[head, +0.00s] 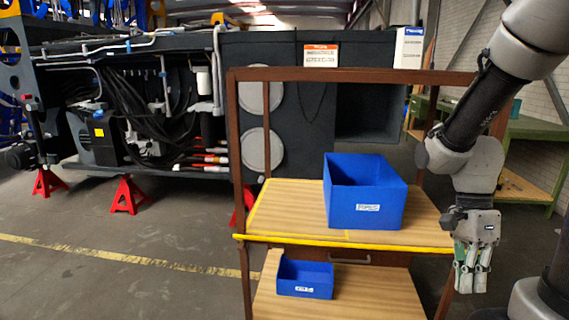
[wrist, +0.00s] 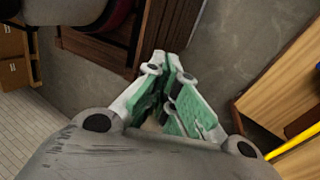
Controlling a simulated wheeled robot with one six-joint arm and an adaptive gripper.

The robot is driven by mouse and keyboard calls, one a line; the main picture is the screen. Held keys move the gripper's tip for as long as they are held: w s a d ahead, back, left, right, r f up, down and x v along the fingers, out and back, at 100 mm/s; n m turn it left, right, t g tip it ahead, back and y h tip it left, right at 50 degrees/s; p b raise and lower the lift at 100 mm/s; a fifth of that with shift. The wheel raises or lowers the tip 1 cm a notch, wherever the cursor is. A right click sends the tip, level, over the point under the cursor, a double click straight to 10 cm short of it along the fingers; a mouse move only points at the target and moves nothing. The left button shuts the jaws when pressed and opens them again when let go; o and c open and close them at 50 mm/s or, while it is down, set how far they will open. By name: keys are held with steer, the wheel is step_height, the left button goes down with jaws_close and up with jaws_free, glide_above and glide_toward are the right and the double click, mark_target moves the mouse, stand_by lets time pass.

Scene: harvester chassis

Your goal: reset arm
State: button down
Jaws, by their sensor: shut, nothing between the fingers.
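My arm hangs down at the right side of the head view. My gripper (head: 470,288) points downward just right of the wooden cart and is shut with nothing in it. In the wrist view my gripper (wrist: 168,62) shows its green-padded fingers coming together over the grey floor. No object is at the fingertips.
The brown-framed cart (head: 290,240) holds a large blue bin (head: 367,214) on its upper shelf and a small blue bin (head: 305,291) below. The dark harvester chassis (head: 300,110) stands behind on red jack stands (head: 127,195). A green workbench (head: 535,130) is at the right. Floor at left is clear.

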step_height(320, 180, up, 14)
steer(key=n+t, duration=0.8)
steer(key=n, duration=1)
steer(key=shift+s+a+r+t, duration=0.2)
steer(key=shift+a+r+t, duration=0.05)
steer(key=shift+a+t, duration=0.2)
